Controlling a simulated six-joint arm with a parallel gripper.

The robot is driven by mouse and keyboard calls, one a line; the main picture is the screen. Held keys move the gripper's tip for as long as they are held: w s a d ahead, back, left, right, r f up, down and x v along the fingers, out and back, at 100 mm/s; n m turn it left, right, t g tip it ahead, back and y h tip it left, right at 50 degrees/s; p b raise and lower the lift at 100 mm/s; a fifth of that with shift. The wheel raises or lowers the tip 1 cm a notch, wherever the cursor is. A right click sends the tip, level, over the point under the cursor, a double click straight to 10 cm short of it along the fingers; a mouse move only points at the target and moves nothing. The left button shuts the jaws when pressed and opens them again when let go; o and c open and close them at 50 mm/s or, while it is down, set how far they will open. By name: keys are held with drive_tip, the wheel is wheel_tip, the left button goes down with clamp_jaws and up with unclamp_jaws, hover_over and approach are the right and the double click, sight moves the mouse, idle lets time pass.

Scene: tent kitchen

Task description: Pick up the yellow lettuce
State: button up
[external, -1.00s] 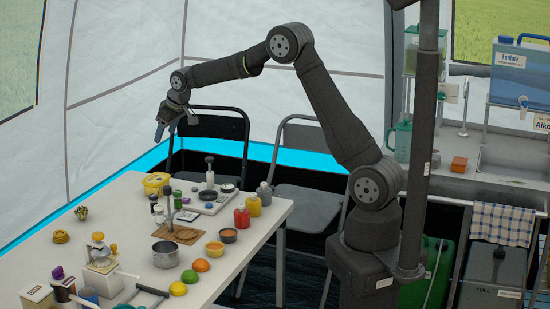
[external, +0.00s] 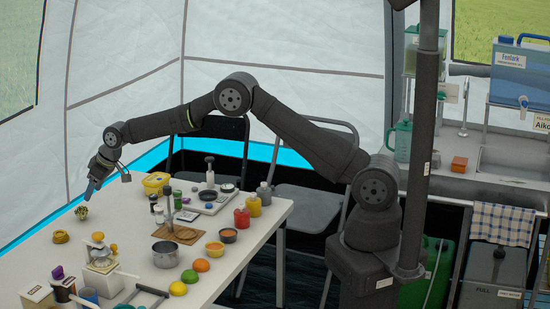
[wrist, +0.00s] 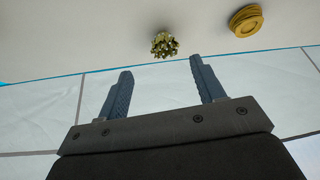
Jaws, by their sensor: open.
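The yellow lettuce (external: 81,213) is a small, frilly yellow-green clump on the white table near its far left edge. It also shows in the wrist view (wrist: 164,45), ahead of and between my two fingertips. My gripper (external: 89,190) is above the table, just above the lettuce and slightly to its right in the external view. In the wrist view my gripper (wrist: 160,66) has its two fingers wide apart with nothing between them. The fingers do not appear to touch the lettuce.
A yellow-brown ringed object (external: 61,237) lies close to the lettuce; it also shows in the wrist view (wrist: 246,20). A yellow container (external: 156,183) stands to the right. Pots, jars and fruit fill the table's middle.

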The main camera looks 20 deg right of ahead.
sight(84, 210)
drive_tip(key=x, duration=0.4)
drive_tip(key=shift+a+f, duration=0.1)
drive_tip(key=shift+f, duration=0.1)
drive_tip(key=shift+s+a+x, duration=0.1)
drive_tip(key=shift+x, duration=1.25)
drive_tip(key=shift+s+a+x, duration=0.15)
drive_tip(key=shift+x, duration=1.2)
drive_tip(key=shift+c, duration=0.2)
drive_tip(key=shift+r, duration=0.1)
drive_tip(key=c, duration=1)
